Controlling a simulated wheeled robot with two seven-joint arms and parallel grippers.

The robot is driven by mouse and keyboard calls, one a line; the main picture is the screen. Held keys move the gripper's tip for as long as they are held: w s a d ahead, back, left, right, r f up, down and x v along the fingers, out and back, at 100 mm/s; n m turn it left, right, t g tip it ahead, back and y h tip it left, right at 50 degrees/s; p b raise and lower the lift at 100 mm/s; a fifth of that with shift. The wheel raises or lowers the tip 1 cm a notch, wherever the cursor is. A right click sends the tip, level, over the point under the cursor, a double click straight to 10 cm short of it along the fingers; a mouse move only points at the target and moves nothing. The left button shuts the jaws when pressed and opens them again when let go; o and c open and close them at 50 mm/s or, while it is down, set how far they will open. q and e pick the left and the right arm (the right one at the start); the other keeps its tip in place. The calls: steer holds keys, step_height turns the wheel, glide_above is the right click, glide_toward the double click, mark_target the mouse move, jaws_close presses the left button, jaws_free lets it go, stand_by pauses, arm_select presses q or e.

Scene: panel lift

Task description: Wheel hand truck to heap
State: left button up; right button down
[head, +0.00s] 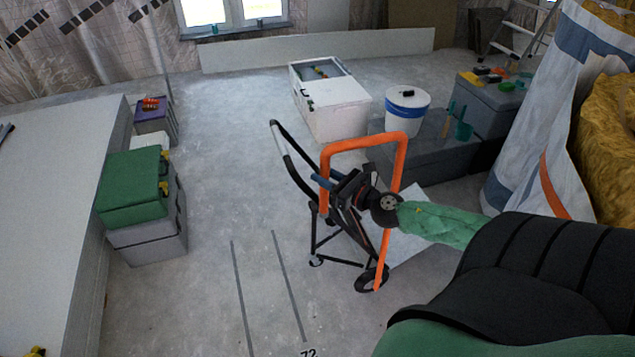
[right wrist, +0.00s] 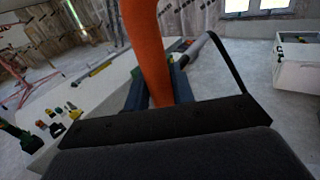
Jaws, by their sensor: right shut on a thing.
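The hand truck stands on the grey floor right of centre in the head view. Its orange tube frame (head: 402,160) rises from a dark wheel (head: 371,279), and a black loop handle (head: 291,145) leans up to the left. My right gripper (head: 322,182) has its blue fingers shut on the left orange upright, which also shows large in the right wrist view (right wrist: 147,45). My right arm hides part of the truck. My left gripper is out of view. No heap on the floor is clear to see; yellow-brown material (head: 608,125) bulges from a large white bag at the right.
Green and grey crates (head: 130,190) stand by a long pale slab (head: 50,190) on the left. A white chest (head: 335,105), a white bucket (head: 407,112) and dark boxes (head: 490,102) stand behind the truck. Two dark floor lines (head: 288,285) run left of it. Floor left of the truck is clear.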

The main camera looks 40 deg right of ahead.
steer(key=shift+d, duration=0.15)
steer(key=c, duration=1.2)
jaws_free()
steer(key=shift+c, duration=0.2)
steer(key=shift+r, duration=0.2)
